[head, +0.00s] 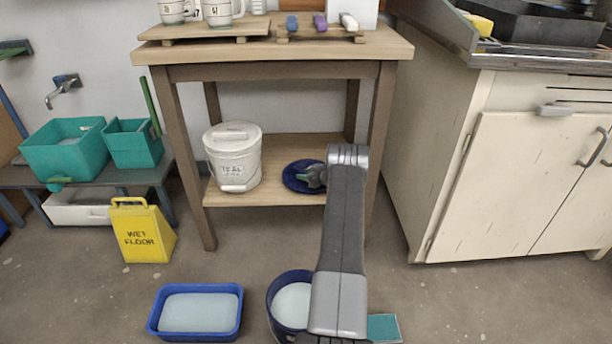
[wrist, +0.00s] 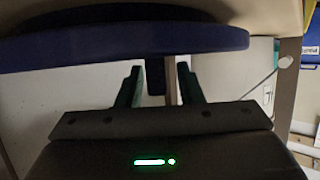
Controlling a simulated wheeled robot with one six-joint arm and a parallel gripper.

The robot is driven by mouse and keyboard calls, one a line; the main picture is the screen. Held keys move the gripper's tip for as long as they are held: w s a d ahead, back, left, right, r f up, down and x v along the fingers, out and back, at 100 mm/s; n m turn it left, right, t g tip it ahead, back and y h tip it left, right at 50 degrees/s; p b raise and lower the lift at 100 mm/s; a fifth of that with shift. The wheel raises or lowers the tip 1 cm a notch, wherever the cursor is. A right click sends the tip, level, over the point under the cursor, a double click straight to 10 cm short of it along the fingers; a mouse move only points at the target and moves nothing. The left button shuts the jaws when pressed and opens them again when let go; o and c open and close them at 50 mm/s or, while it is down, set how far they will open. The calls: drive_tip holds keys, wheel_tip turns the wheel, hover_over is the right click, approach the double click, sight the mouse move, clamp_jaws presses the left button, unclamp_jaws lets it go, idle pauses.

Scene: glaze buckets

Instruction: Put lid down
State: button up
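A round blue lid (head: 296,180) lies on the lower shelf (head: 275,150) of the wooden table, right of the white bucket. My gripper (head: 312,177) is at the lid's right part and hides some of it. In the wrist view the lid (wrist: 100,48) spans the top as a blue disc, with its short blue knob (wrist: 155,82) pointing toward my gripper. The two dark fingers (wrist: 160,84) stand either side of the knob, with a visible gap on the right side. An open blue bucket (head: 272,304) with pale contents stands on the floor, partly hidden by my arm.
The lidded white bucket (head: 233,165) stands close left of the lid. Table legs (head: 380,130) flank the shelf and the tabletop (head: 270,52) is above. A blue tub (head: 158,318) and yellow wet-floor sign (head: 142,232) are on the floor.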

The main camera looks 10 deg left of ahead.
drive_tip(key=p+v, duration=0.3)
drive_tip(key=v, duration=0.7)
drive_tip(key=shift+s+d+r, duration=0.1)
drive_tip(key=shift+d+r, duration=0.15)
drive_tip(key=shift+r, duration=0.05)
drive_tip(key=shift+s+d+r+p, duration=0.15)
drive_tip(key=shift+s+d+p, duration=0.25)
drive_tip(key=shift+d, duration=0.1)
drive_tip(key=b+x, duration=0.4)
drive_tip(key=x, duration=0.7)
drive_tip(key=shift+w+a+f, duration=0.15)
drive_tip(key=shift+a+f, duration=0.1)
drive_tip(key=shift+f, duration=0.05)
drive_tip(key=shift+w+a+r, duration=0.15)
drive_tip(key=shift+w+r, duration=0.05)
drive_tip(key=shift+s+r+p, duration=0.1)
drive_tip(key=shift+r+p, duration=0.65)
drive_tip(key=shift+r, duration=1)
drive_tip(key=shift+f, duration=0.15)
